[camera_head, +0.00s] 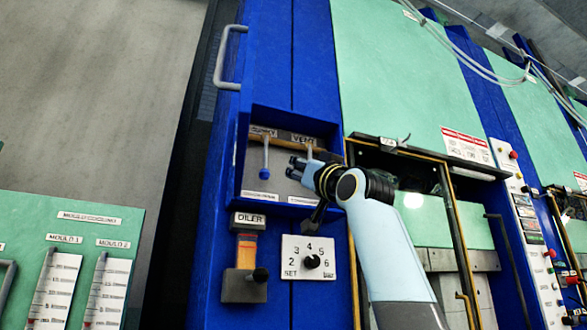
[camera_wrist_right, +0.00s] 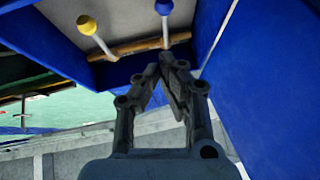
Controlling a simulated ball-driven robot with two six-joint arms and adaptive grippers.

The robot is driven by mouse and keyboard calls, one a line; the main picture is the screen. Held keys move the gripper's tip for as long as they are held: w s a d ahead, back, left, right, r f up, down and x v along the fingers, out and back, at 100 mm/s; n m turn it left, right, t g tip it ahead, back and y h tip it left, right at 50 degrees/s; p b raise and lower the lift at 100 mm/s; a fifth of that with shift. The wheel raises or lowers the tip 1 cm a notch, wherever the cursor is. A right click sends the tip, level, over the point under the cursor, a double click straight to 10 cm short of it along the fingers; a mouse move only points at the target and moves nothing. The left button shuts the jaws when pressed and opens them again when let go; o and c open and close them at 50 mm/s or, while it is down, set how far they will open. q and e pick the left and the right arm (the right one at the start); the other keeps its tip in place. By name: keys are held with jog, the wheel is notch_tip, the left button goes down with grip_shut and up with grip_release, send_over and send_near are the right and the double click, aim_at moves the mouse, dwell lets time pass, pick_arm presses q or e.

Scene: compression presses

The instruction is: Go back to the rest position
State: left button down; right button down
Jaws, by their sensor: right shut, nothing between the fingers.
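My right gripper (camera_head: 294,168) is in front of a recessed lever box (camera_head: 243,150) on the blue press. It is shut and empty; in the right wrist view its fingertips (camera_wrist_right: 167,62) meet below the levers. A lever with a blue ball (camera_head: 264,173) hangs down left of the gripper and also shows in the wrist view (camera_wrist_right: 164,8). The second lever (camera_head: 309,151), under a "VENT" label, is partly hidden behind the gripper; the wrist view shows its yellow ball (camera_wrist_right: 86,25). I cannot tell whether the gripper touches it. My left gripper is out of view.
Below the box are an oiler (camera_head: 246,252) and a numbered dial (camera_head: 311,262). A grey handle (camera_head: 229,58) sticks out at upper left. The press opening (camera_head: 415,190) lies right of the gripper, and a mould board (camera_head: 68,262) stands at lower left.

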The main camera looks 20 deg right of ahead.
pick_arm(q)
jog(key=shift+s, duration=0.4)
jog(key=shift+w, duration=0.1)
